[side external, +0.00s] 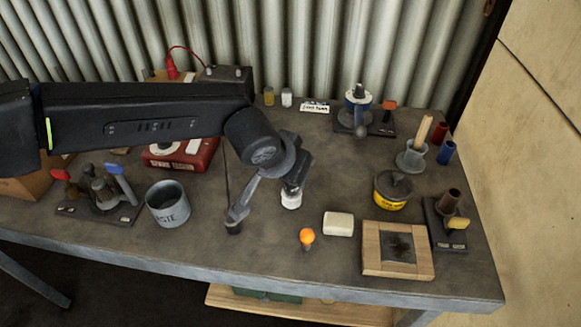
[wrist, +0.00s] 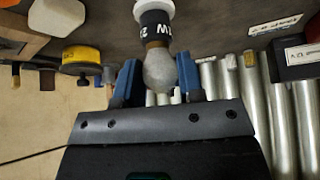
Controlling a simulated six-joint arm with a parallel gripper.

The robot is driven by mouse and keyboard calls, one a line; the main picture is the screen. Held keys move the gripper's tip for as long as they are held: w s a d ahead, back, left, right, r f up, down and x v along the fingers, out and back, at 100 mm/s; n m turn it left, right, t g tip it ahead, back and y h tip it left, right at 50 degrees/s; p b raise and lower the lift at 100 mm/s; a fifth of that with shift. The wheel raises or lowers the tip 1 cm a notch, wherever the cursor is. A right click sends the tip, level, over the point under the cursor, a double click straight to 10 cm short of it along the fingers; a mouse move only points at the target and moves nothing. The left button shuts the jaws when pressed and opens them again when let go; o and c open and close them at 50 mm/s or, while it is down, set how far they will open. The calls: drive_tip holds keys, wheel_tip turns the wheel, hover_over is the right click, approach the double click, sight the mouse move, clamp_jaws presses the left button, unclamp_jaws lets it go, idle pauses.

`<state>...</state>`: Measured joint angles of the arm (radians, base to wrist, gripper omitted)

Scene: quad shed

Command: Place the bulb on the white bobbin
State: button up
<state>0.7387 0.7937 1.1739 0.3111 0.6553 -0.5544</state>
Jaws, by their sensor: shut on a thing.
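My gripper (wrist: 156,75) is shut on a grey pear-shaped bulb (wrist: 158,72), whose rounded end is between the blue fingers and whose tan neck points away from my wrist. Directly beyond the neck is a white bobbin (wrist: 140,10) with a black lettered band. In the side view, my gripper (side external: 294,182) points down over the white piece (side external: 291,201) near the middle of the bench. The bulb is mostly hidden there by the gripper. I cannot tell whether the neck touches the bobbin.
An orange-topped object (side external: 306,236) and a pale block (side external: 338,223) stand close in front. A yellow tin (side external: 391,192) and a wooden frame (side external: 398,265) are to the right. A grey can (side external: 167,205) is left. Bare bench surrounds the white piece.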

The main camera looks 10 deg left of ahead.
drive_tip(key=shift+f, duration=0.1)
drive_tip(key=o, duration=0.9)
drive_tip(key=shift+r, duration=0.35)
drive_tip(key=v, duration=1.1)
drive_tip(key=shift+s+a+r, duration=0.1)
drive_tip(key=shift+s+r, duration=0.1)
drive_tip(key=shift+r, duration=0.05)
